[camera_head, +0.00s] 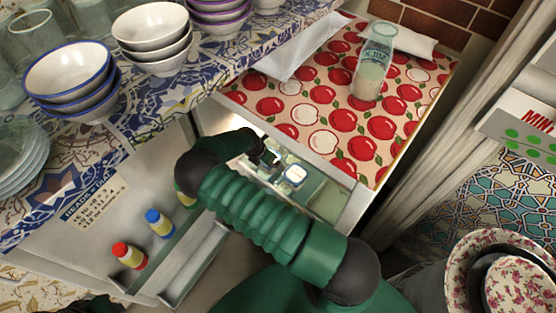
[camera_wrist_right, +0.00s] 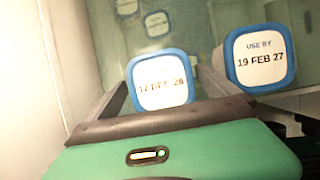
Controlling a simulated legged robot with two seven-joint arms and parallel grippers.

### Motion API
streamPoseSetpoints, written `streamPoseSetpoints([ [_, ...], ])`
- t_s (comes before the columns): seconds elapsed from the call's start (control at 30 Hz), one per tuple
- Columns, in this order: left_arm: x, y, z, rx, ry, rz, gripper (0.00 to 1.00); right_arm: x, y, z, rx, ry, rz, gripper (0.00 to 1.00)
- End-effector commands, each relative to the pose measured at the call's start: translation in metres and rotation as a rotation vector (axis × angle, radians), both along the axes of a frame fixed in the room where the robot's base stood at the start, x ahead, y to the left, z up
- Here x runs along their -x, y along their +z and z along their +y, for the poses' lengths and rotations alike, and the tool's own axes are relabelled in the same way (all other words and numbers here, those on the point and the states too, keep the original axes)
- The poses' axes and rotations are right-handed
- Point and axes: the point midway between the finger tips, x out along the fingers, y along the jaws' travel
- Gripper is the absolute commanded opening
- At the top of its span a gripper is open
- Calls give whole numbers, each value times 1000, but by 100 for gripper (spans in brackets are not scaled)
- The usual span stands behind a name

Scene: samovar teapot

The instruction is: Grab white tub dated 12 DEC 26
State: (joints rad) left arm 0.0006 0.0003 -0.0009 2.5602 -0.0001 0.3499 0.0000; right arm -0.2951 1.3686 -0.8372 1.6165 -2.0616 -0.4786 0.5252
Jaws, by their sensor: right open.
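In the right wrist view a white tub with a blue-rimmed lid (camera_wrist_right: 161,80) has a printed date that reads like 12 DEC 26; the last digit is blurred. My right gripper (camera_wrist_right: 164,72) is open, with one finger on each side of this tub; I cannot tell whether they touch it. A similar tub marked USE BY 19 FEB 27 (camera_wrist_right: 260,58) stands just right of the right finger. In the head view my right gripper (camera_head: 268,157) reaches into an open compartment beside a white-lidded tub (camera_head: 295,175), whose date is too small to read.
Two smaller-looking lids (camera_wrist_right: 157,23) (camera_wrist_right: 127,6) lie farther into the compartment, whose pale wall (camera_wrist_right: 30,75) runs along the left. An apple-patterned surface (camera_head: 343,120) with a glass jar (camera_head: 372,75) lies behind. Red (camera_head: 129,256) and blue-capped (camera_head: 160,224) bottles stand left.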

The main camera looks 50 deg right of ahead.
Motion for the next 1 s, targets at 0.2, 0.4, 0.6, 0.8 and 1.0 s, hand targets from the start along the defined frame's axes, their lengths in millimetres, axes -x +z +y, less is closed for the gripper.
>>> streamPoseSetpoints([
  [0.2, 0, -17, -1, 0, -2, 0, 36, -5, -14, 0, -3, 0, 1, 98],
  [0.4, 0, -16, -1, 0, -1, -1, 36, -5, -13, 1, -3, -1, 2, 89],
  [0.6, 0, -15, -1, 0, -1, -1, 36, -4, -13, 0, -5, 0, 1, 63],
  [0.8, 0, -15, -1, 0, -1, 0, 36, -5, -13, 0, -5, 0, 1, 37],
  [1.0, 0, -15, -1, 0, -2, 0, 36, -5, -12, 0, -4, 0, 0, 20],
])
